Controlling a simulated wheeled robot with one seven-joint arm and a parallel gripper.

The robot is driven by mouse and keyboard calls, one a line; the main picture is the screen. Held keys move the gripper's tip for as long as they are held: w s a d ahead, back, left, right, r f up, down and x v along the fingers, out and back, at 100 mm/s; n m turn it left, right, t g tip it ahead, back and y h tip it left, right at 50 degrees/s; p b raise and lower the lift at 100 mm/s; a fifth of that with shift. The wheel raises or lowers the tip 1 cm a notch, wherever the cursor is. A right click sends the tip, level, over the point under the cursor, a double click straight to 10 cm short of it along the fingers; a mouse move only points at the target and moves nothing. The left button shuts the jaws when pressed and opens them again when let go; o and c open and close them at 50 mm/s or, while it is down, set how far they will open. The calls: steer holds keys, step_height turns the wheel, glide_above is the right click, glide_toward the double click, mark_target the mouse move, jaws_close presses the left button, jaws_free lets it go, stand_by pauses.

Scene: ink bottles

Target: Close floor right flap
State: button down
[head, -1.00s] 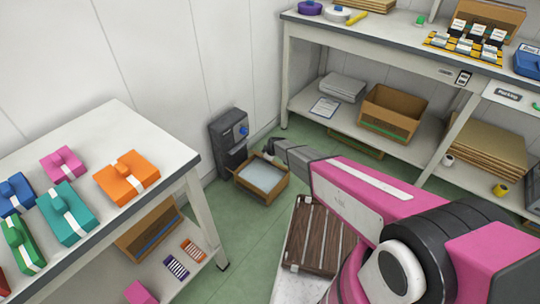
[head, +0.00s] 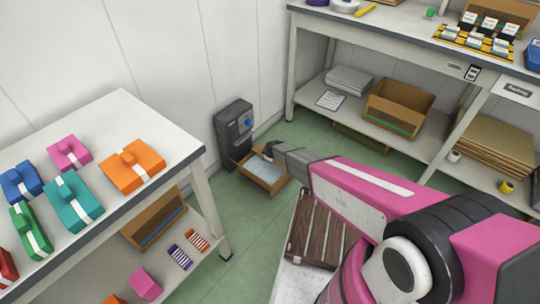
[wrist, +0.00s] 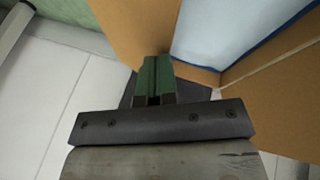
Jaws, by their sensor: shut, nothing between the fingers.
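The open cardboard box (head: 263,185) stands on the green floor near the wall, with pale bluish content inside. My gripper (head: 268,151) is at the box's far right edge in the head view and hides part of it. In the wrist view the green fingers of my gripper (wrist: 154,82) are together and empty. They point at a corner between a tan cardboard panel (wrist: 135,30) and another panel (wrist: 275,95). The pale content (wrist: 225,25) lies beyond. I cannot tell whether the fingers touch the cardboard, or which panel is the right flap.
A dark grey machine (head: 233,130) stands against the wall behind the box. A white table (head: 120,115) with coloured boxes is at the left. A shelved workbench (head: 390,45) is at the back right. A slatted brown panel (head: 320,232) lies close in front.

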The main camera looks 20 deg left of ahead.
steer(key=shift+s+a+f, duration=0.1)
steer(key=shift+s+f, duration=0.15)
steer(key=shift+f, duration=0.5)
steer(key=shift+s+a+f, duration=0.1)
steer(key=shift+s+f, duration=0.2)
steer(key=shift+f, duration=0.4)
steer(key=shift+s+a+f, duration=0.1)
steer(key=shift+s+f, duration=0.15)
steer(key=shift+f, duration=0.65)
steer(key=s+r, duration=0.7)
steer(key=s, duration=0.1)
steer(key=shift+s+d+r, duration=0.3)
steer(key=shift+r, duration=0.1)
